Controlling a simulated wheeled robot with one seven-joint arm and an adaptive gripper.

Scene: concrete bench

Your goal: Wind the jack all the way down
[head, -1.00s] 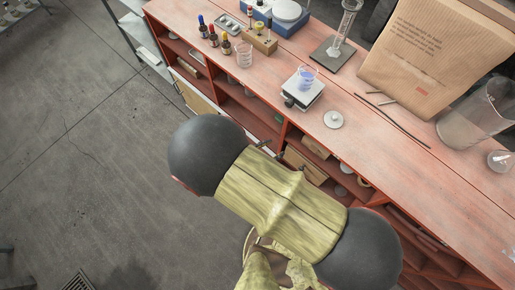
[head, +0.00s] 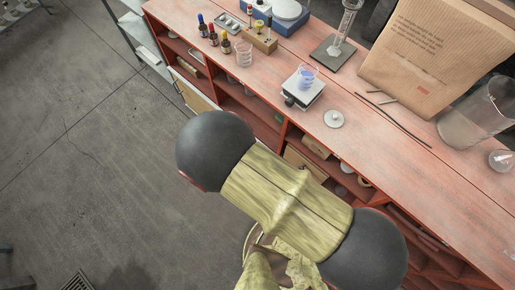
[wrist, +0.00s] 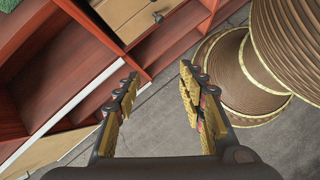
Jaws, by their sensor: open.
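The jack (head: 304,93) is a small stand with a pale top plate and a dark knob (head: 289,102) on its front-left side. It stands on the red bench near the front edge. A beaker (head: 306,76) with blue-violet liquid is on its top plate. How far the jack is raised is hard to tell from above. My gripper (wrist: 157,82) is open and empty in the wrist view, facing the bench's lower shelves and the floor. The jack is not in the wrist view. In the head view my arm hides the gripper, in front of the bench.
A white disc-shaped item (head: 334,119) lies close right of the jack. An empty beaker (head: 244,53), dropper bottles (head: 213,38) and a wooden block (head: 260,41) stand left.

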